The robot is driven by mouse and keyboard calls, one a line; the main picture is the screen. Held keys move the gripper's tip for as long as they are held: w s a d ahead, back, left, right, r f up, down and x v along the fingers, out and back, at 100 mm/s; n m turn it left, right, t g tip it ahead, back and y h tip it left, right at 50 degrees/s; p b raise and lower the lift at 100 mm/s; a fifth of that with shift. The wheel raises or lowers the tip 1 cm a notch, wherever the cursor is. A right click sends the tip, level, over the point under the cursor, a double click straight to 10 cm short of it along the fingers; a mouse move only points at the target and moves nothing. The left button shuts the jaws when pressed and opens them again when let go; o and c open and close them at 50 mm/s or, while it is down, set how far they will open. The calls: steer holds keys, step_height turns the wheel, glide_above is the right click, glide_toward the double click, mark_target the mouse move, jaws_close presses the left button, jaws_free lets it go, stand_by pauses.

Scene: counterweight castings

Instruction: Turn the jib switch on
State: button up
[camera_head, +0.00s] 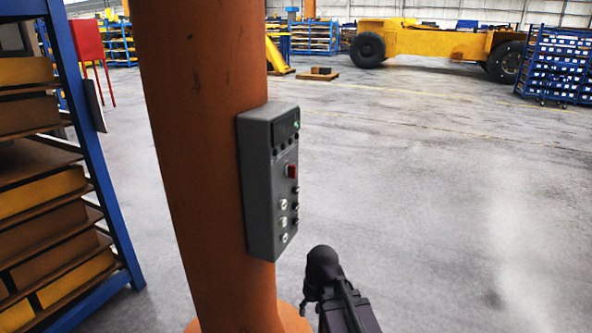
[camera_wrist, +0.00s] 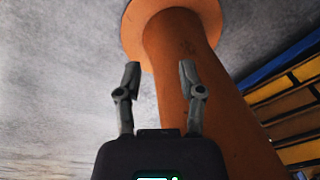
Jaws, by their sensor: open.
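A grey control box (camera_head: 269,182) is mounted on the orange column (camera_head: 190,150) in the head view. Its face carries a dark display, a red rocker switch (camera_head: 291,171), several dark knobs and several pale round controls; no label can be read, so I cannot tell which one is the jib switch. My gripper (camera_head: 308,303) is low in the head view, below and to the right of the box, apart from it. In the wrist view my gripper (camera_wrist: 160,78) is open and empty, its fingers spread, with the orange column (camera_wrist: 190,60) behind. The box is not in the wrist view.
A blue shelf rack (camera_head: 105,190) with yellow and brown boxes stands close on the left. A yellow wheeled chassis (camera_head: 430,42) and blue racks (camera_head: 557,65) stand far back. The grey floor (camera_head: 450,200) right of the column is clear.

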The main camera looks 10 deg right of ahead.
steer(key=w+r+n+t+y+p, duration=0.2)
steer(key=w+r+n+y+p, duration=0.1)
steer(key=w+r+y, duration=0.25)
steer(key=n+t+y+p, duration=0.7)
steer(key=t+y, duration=0.1)
glide_toward(295, 171)
steer(key=v, duration=0.4)
steer(key=shift+w+a+f, duration=0.15)
steer(key=shift+w, duration=0.05)
steer(key=shift+w+a, duration=0.1)
steer(key=shift+a, duration=0.05)
steer(key=x, duration=1.3)
steer(key=shift+w+a, duration=0.1)
steer(key=shift+w, duration=0.2)
jaws_close()
